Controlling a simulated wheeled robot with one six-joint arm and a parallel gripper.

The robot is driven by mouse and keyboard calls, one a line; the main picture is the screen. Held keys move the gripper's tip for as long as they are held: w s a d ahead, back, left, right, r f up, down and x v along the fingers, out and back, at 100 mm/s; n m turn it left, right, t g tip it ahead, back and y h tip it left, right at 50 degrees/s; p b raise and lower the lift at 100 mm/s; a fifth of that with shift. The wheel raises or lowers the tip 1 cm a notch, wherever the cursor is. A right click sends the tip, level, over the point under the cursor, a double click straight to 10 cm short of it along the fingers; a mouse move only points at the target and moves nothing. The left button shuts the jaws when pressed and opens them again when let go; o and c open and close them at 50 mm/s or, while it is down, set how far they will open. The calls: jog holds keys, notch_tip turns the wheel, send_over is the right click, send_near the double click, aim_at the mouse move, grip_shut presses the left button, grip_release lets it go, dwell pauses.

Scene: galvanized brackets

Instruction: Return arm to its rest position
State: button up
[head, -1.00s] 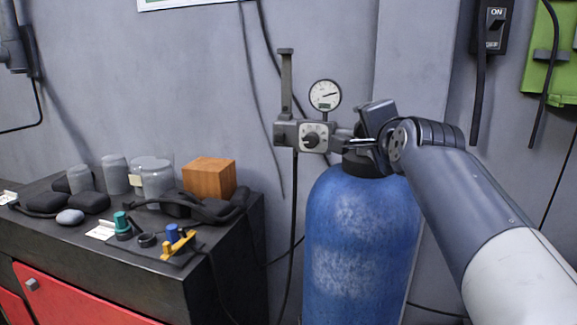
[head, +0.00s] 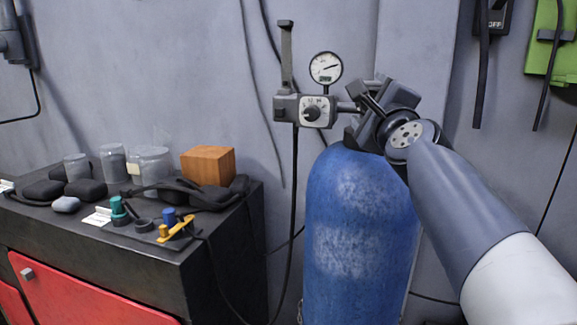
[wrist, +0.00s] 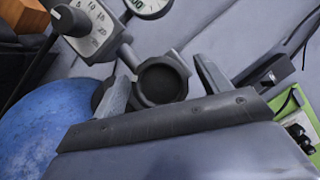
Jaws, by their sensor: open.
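My gripper (head: 372,100) is at the end of my arm, just above and right of the neck of the blue cylinder (head: 360,220), close to the right end of the regulator (head: 312,112). In the wrist view its two fingers (wrist: 162,85) stand apart. A dark round hollow fitting (wrist: 160,82) shows between them in the picture; I cannot tell whether they touch it. The regulator's dial (wrist: 92,28) and the blue cylinder (wrist: 40,130) also show there. The cylinder's top is partly hidden behind my arm.
A round gauge (head: 326,68) and an upright lever (head: 287,55) rise from the regulator. A black-topped cabinet (head: 215,225) at left holds jars, a wooden block (head: 208,166) and small parts. A switch box (head: 494,18) and a green box (head: 553,45) are on the wall.

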jog(key=shift+m+t+h+b, duration=0.3)
jog(key=shift+m, duration=0.9)
jog(key=shift+f+m+b, duration=0.15)
jog(key=shift+m+b, duration=0.2)
jog(key=shift+m, duration=0.15)
jog(key=shift+r+m+t+h+b, duration=0.1)
jog(key=shift+m+t+h+b, duration=0.25)
jog(key=shift+m, duration=0.7)
jog(key=shift+r+m+t+h, duration=0.1)
jog(key=shift+m+t+h, duration=0.15)
jog(key=shift+m+h, duration=0.55)
jog(key=shift+m+y, duration=0.25)
